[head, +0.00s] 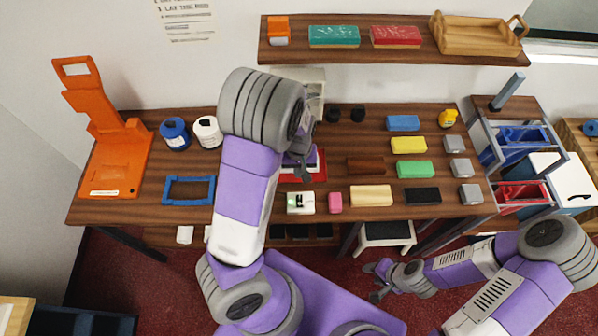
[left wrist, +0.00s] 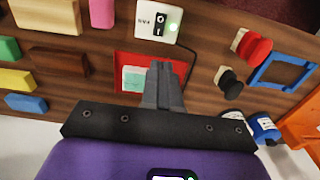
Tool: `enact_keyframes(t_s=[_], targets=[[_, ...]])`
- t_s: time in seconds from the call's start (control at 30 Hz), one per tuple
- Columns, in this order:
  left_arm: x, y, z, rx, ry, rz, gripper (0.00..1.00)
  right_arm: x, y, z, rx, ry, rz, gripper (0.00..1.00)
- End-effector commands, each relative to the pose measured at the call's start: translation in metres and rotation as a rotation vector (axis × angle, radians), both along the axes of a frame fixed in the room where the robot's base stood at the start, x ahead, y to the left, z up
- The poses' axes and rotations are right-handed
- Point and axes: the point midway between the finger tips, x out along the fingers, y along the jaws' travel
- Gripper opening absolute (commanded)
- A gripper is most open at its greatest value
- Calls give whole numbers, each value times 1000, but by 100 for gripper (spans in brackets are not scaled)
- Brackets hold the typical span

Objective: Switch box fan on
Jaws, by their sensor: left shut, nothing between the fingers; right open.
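A small white switch box (head: 301,203) lies near the front edge of the wooden counter. In the left wrist view the switch box (left wrist: 158,22) shows a black rocker and a lit green light. My left gripper (head: 304,172) is shut and empty over the red-framed panel just behind the box. Its closed fingers (left wrist: 166,82) point toward the box and appear apart from it. A pale grey housing (head: 314,88), partly hidden by my left arm, stands at the back; I cannot tell if it is the fan. My right gripper (head: 374,279) is open, low in front of the counter.
A pink block (head: 335,203) sits close beside the switch box, with a cream block (head: 371,195) further right. A red-topped piece (left wrist: 250,48) and a blue frame (head: 189,190) lie left of it. A shelf (head: 375,53) overhangs the back.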

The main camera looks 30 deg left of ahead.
Motion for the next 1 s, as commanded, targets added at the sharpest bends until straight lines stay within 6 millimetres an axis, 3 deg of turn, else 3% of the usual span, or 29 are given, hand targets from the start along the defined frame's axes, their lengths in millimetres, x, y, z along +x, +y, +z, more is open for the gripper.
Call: enact_keyframes(t_s=[0.03, 0.2, 0.4, 1.0], targets=[[5, 0, 16, -2, -13, -3, 0, 0, 0, 1, 0, 1, 0, 43], [9, 3, 53, -1, -11, -2, 0, 0, 0, 4, 0, 1, -1, 43], [12, 5, 79, -1, -8, -1, 0, 0, 0, 6, 0, 1, -1, 43], [12, 6, 86, 0, -4, 0, 0, 0, 0, 6, 0, 1, -1, 43]])
